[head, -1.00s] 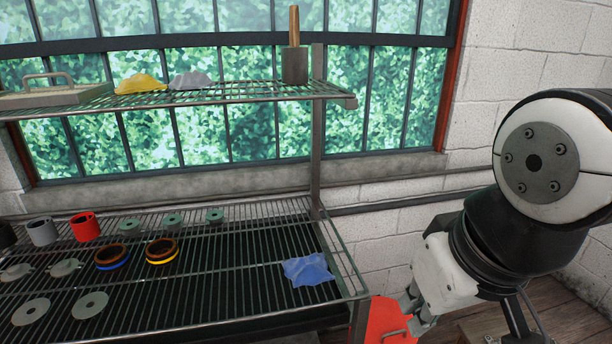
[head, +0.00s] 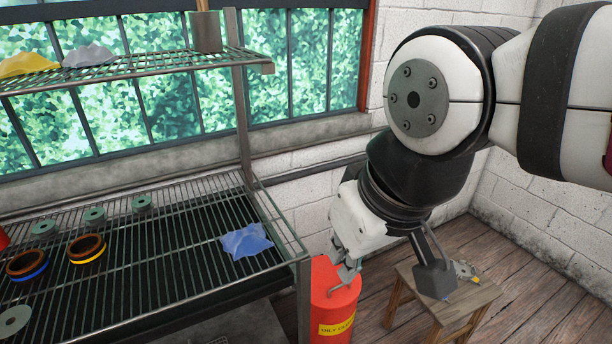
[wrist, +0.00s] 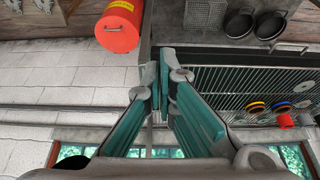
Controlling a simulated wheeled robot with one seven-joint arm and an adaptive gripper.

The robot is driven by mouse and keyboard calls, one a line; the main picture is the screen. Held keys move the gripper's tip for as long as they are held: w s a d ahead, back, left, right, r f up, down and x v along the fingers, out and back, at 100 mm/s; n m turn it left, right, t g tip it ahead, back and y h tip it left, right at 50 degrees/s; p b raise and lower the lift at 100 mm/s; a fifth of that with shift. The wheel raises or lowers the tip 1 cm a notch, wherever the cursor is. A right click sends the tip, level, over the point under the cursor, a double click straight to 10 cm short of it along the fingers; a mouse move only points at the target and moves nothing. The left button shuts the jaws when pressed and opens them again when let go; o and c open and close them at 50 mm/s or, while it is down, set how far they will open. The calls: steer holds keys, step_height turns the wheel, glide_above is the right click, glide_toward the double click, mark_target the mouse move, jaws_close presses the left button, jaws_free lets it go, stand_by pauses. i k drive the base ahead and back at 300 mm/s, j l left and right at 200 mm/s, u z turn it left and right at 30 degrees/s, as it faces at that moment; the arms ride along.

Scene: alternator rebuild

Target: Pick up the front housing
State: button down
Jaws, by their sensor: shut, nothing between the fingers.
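I cannot clearly pick out the front housing. A small grey metal part (head: 465,271) lies on the wooden stool (head: 478,298) at the right of the head view, partly behind my arm; I cannot tell if it is the housing. My gripper (head: 345,278) is shut and empty, and in the head view it appears in front of the red bin, left of the stool. In the wrist view my gripper's fingertips (wrist: 161,82) are together at the middle, with nothing between them.
A red bin (head: 332,305) stands beside the wire shelf (head: 165,255). The shelf holds a blue cloth (head: 246,241), copper-coloured rings (head: 86,249) and several discs. Black pans (wrist: 240,23) show in the wrist view. White block walls stand behind; wooden floor is open at right.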

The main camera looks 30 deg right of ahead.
mark_target(469, 274)
steer(key=i+l+z, duration=0.1)
steer(key=i+l, duration=0.3)
steer(key=z, duration=1.7)
steer(key=i+j, duration=0.05)
